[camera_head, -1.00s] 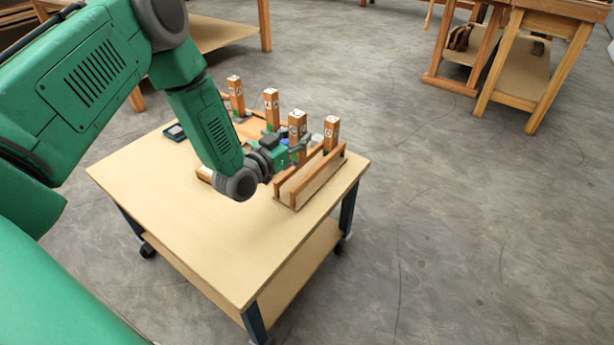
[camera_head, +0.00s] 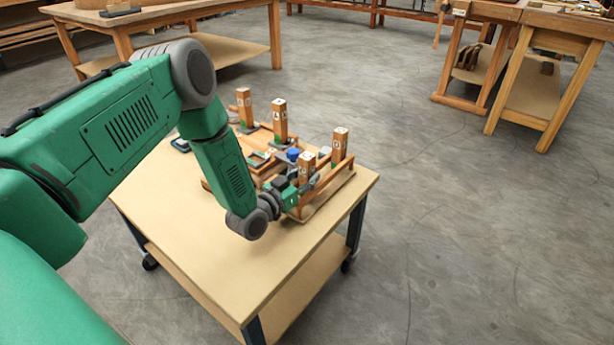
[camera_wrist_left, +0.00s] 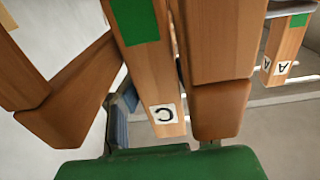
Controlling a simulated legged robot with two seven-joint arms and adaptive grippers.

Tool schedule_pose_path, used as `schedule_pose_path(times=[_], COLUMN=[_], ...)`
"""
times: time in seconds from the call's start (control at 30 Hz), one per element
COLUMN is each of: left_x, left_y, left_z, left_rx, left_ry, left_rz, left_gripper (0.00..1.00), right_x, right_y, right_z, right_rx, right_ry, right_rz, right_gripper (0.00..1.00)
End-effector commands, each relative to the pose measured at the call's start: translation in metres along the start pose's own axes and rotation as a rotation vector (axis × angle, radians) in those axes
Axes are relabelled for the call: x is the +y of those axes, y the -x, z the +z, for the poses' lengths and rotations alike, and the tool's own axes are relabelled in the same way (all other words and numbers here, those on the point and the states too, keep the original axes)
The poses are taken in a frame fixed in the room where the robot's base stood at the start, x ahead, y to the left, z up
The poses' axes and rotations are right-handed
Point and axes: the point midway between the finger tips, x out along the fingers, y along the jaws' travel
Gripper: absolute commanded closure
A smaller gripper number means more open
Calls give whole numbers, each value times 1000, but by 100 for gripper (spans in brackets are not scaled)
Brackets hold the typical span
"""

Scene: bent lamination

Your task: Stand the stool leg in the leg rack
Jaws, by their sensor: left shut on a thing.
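The stool leg (camera_head: 306,163), a square wooden post with a white label on top, stands about upright in my left gripper (camera_head: 304,180). The gripper is shut on it. In the left wrist view the held leg (camera_wrist_left: 155,75) carries a C label and a green patch. The leg rack (camera_head: 340,182), with two wooden rails, sits at the table's right side. The leg is over or between the rails at the rack's near end; its foot is hidden, so I cannot tell whether it touches the base. Another leg (camera_head: 340,148) stands upright at the rack's far end.
Two more upright legs (camera_head: 244,107) (camera_head: 280,121) stand behind, at the far side of the table (camera_head: 220,255). A blue item (camera_head: 293,154) lies between them and the rack. The table's near half is clear. Workbenches (camera_head: 540,70) stand beyond on the floor.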

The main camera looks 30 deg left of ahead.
Motion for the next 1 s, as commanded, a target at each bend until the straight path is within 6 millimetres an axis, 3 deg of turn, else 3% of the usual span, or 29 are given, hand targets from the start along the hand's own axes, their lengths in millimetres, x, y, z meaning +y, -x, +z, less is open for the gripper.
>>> schedule_pose_path(times=[0.03, 0.1, 0.47, 0.63, 1.0], left_x=[0, 0, -1, 0, 0], left_y=[0, 0, 0, 25, 100], left_z=[2, 2, -3, -2, -2], left_rx=[-1, -1, 0, -5, -4], left_ry=[0, 0, 1, 3, 2], left_rz=[0, 0, 0, -1, -1], left_gripper=[67, 51, 51, 51, 51], right_x=[0, 0, 0, 0, 0], right_y=[-2, -1, 2, 11, 31], right_z=[0, 0, 0, 0, -2], right_rx=[0, 0, 0, 0, 0], right_ry=[0, 0, 0, 0, 0], right_rz=[0, 0, 0, 0, 0], right_gripper=[60, 60, 60, 60, 60])
